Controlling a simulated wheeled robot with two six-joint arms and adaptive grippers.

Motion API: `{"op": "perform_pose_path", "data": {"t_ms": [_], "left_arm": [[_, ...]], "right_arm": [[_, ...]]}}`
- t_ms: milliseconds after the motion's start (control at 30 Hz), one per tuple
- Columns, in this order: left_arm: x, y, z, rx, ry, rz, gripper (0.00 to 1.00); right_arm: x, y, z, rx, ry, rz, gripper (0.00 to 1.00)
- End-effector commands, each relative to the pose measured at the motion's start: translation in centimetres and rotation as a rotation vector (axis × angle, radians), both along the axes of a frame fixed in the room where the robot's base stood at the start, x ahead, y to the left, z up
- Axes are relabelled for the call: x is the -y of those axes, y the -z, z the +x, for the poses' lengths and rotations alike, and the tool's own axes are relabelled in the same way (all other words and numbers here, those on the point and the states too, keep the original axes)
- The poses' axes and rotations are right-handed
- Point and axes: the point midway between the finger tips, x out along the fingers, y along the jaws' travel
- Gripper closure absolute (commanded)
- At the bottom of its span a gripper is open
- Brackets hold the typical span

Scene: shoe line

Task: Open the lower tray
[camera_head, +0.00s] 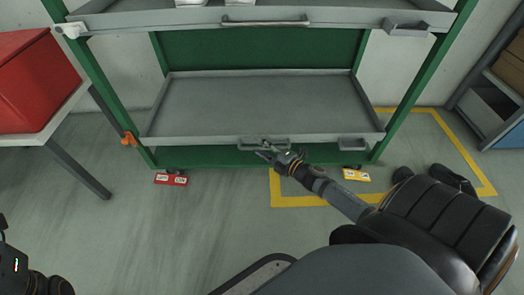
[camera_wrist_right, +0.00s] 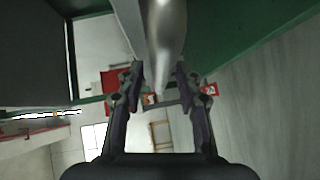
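The lower tray (camera_head: 262,105) is a grey, empty, shallow tray in a green-framed rack. It appears to sit in line with the frame. Its bar handle (camera_head: 277,143) is at the middle of its front edge. My right gripper (camera_head: 266,153) is at this handle, reaching in from the lower right. In the right wrist view, the silver handle bar (camera_wrist_right: 164,40) runs between the two fingers of my right gripper (camera_wrist_right: 160,80). The fingers stand apart, with narrow gaps beside the bar; firm contact does not show. Only a dark part of my left arm shows at the lower left; its gripper is out of view.
An upper tray (camera_head: 160,20) with its own handle (camera_head: 265,22) is above. A red bin (camera_head: 40,85) stands on a table at left. Red (camera_head: 171,179) and yellow (camera_head: 356,175) floor labels lie below the rack. A shelf (camera_head: 490,105) is at right. Floor before the rack is mostly clear.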

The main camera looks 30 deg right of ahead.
Motion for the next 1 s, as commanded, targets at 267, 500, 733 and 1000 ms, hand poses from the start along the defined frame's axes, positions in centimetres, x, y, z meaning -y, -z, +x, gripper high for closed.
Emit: {"op": "perform_pose_path", "data": {"t_ms": [267,500,733,1000], "left_arm": [[0.03,0.10,0.03,-0.001,-0.001,0.001,0.60],[0.02,0.12,0.05,-0.001,0.000,0.002,0.60],[0.02,0.13,0.06,-0.001,0.000,0.001,0.60],[0.02,0.14,0.07,-0.001,0.000,0.001,0.60]], "right_arm": [[-0.07,0.08,0.39,-0.001,0.001,0.001,0.65],[-0.08,0.10,0.36,-0.001,0.001,0.000,0.83],[-0.08,0.10,0.35,-0.001,0.001,0.000,1.00],[-0.07,0.13,0.33,-0.002,0.001,-0.001,1.00]]}}
